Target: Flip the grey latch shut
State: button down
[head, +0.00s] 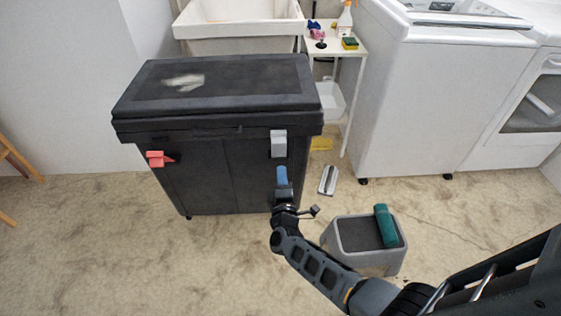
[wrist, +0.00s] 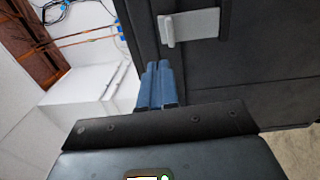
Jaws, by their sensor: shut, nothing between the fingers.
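The grey latch (head: 278,143) is on the right part of the front of a black lidded bin (head: 205,180), just below the lid's rim. In the wrist view the latch (wrist: 195,24) shows as a pale grey plate with a raised end on its left. My gripper (head: 281,170) is shut and empty, its blue fingers pointing up beneath the latch in the head view. In the wrist view the blue fingertips (wrist: 158,66) sit together, apart from the latch in the picture. The bin's lid (head: 215,85) lies down on top. I cannot tell how far the latch is turned.
A red latch (head: 158,158) sits on the bin's left front. A grey tub (head: 362,260) with a teal roll (head: 385,226) stands right of my arm. White washers (head: 425,100) stand at right. A silver object (head: 327,180) lies on the floor.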

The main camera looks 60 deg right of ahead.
jog(key=shift+v, duration=1.3)
jog(key=shift+r, duration=0.1)
jog(key=s+a+r+m+t+y, duration=0.1)
jog(key=s+a+r+t+y, duration=0.3)
jog(key=s+a, duration=0.45)
jog(key=s+a+r+m+t+y, duration=0.1)
jog(key=s+a+r+y, duration=0.2)
jog(key=s+a+y, duration=0.35)
jog(key=s+a+r+m+g+y, duration=0.1)
jog(key=s+a+r, duration=0.3)
jog(key=s+r, duration=0.4)
jog(key=s+a+r+m+y, duration=0.3)
jog(key=s+r, duration=0.4)
jog(key=r, duration=0.3)
jog(key=shift+s+a+m+g, duration=0.4)
jog(key=shift+a+m, duration=0.4)
jog(key=shift+a, duration=0.3)
jog(key=shift+w+r+y, duration=0.1)
jog(key=shift+w+y, duration=0.05)
jog(key=shift+y, duration=0.1)
